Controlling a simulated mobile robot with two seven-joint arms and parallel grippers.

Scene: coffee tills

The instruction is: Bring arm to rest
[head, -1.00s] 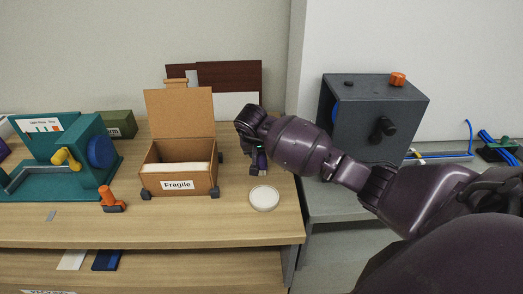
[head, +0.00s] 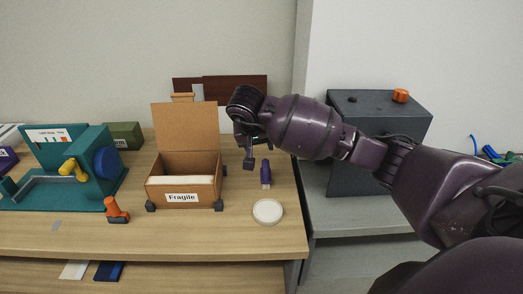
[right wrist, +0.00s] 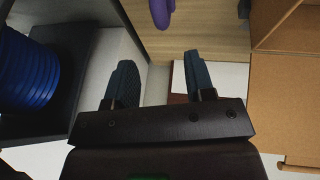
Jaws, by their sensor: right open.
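My right arm reaches in from the right in the head view. Its gripper (head: 248,155) is open and empty, held above the wooden table beside the open cardboard box. In the right wrist view the two dark fingers (right wrist: 160,78) stand apart with nothing between them. A small purple object with a pale lower end (head: 266,174) stands on the table just right of the gripper, apart from it. A purple shape, probably the same object, shows at the top of the right wrist view (right wrist: 161,12). My left gripper is not in view.
The open cardboard box (head: 165,192) marked Fragile and a white round disc (head: 268,211) are on the table. A dark grey machine (head: 370,165) with an orange knob stands right, behind my arm. A teal machine (head: 105,180) and an orange-handled item (head: 115,209) are left.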

